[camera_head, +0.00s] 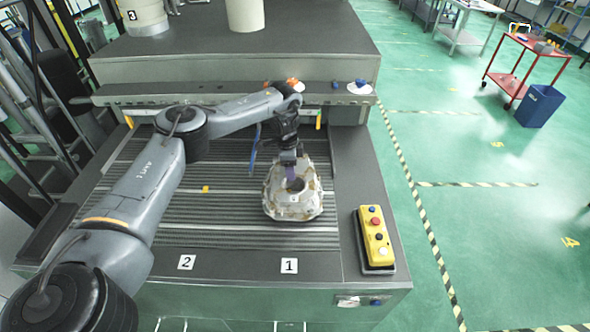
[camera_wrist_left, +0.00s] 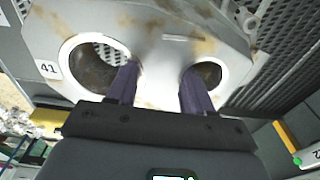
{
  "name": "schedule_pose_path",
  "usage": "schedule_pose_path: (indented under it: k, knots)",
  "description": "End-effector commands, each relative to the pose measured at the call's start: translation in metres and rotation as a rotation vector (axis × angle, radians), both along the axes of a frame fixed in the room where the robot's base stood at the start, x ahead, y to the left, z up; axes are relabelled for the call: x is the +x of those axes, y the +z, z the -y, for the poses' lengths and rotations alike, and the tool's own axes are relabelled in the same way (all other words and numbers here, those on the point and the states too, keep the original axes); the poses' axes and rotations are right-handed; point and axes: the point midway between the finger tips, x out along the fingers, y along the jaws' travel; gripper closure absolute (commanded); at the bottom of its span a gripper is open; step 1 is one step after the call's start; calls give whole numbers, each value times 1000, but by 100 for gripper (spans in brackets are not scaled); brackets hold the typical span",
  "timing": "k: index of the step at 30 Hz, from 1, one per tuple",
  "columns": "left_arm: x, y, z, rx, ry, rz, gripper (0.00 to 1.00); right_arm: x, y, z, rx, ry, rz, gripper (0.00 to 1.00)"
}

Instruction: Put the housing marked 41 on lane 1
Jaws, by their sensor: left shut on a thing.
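The housing (camera_head: 306,205) is a pale grey casting with brown stains. It is over or on the right part of the ribbed bed, in line with the sign for lane 1 (camera_head: 289,265); I cannot tell whether it touches the bed. In the left wrist view the housing (camera_wrist_left: 160,40) fills the upper part, and its tag 41 (camera_wrist_left: 47,68) shows at the left. My left gripper (camera_head: 291,178) comes down onto the housing from above. In the wrist view its purple fingers (camera_wrist_left: 159,80) sit at two round holes and grip the wall between them. My right gripper is not in view.
The ribbed bed (camera_head: 225,205) is clear left of the housing, except for a small yellow piece (camera_head: 205,189). A sign 2 (camera_head: 187,262) is at the front edge. A yellow button box (camera_head: 375,238) stands to the right. A raised ledge (camera_head: 230,92) runs behind the bed.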

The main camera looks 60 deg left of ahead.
Motion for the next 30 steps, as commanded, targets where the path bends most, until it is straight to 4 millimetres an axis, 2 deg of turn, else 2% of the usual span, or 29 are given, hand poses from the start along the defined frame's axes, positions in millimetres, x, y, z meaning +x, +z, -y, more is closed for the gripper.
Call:
schedule_pose_path:
  k: [6,18,29,30]
  knots:
    - [1,-3,-2,-1,-1,3,100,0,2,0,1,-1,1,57]
    - [1,-38,-2,-1,-1,4,100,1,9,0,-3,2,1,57]
    - [1,-40,-3,-1,0,4,100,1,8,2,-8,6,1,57]
    - [0,-43,-3,0,-1,0,48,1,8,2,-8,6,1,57]
